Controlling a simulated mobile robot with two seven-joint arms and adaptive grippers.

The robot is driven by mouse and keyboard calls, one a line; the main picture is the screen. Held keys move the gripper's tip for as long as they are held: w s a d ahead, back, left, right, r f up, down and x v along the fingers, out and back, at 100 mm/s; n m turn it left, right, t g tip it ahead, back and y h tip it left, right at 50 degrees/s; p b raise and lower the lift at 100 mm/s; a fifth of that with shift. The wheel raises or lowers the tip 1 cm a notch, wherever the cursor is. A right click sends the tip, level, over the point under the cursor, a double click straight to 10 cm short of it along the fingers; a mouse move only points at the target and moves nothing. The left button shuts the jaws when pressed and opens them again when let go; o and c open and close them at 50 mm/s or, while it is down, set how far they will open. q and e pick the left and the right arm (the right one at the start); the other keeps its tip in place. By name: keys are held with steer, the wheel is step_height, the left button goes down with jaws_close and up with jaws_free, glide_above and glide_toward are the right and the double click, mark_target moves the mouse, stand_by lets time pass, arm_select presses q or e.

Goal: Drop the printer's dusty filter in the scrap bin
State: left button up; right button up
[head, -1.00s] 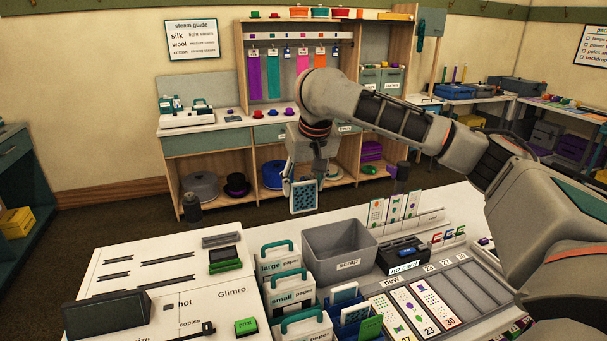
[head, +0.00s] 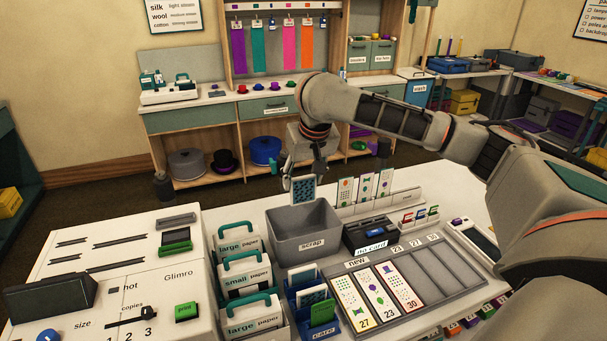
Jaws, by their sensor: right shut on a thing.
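My right gripper (head: 304,178) is shut on the dusty filter (head: 302,190), a small dark speckled panel with a pale frame. The filter hangs upright below the fingers, at the back rim of the scrap bin in the picture; I cannot tell whether it is over the opening or behind it. The scrap bin (head: 304,246) is a grey open box labelled "scrap", and its visible inside looks empty. The white printer (head: 120,265) marked "Glimro" stands at the left. My left gripper is not in view.
Paper packs with teal handles (head: 245,280) stand between printer and bin. A blue holder (head: 322,328) with cards is in front of the bin. A black card device (head: 370,234) and a grey sorting tray (head: 452,270) are to its right. Upright cards (head: 366,188) stand behind.

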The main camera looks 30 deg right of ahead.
mark_target(304, 203)
steer(key=shift+f, duration=4.4)
steer(key=o, duration=0.8)
steer(key=v, duration=1.1)
steer(key=shift+a+r, duration=0.1)
steer(key=shift+r, duration=0.1)
steer(key=shift+s+r, duration=0.2)
steer(key=shift+r, duration=0.1)
steer(key=shift+s+f, duration=0.1)
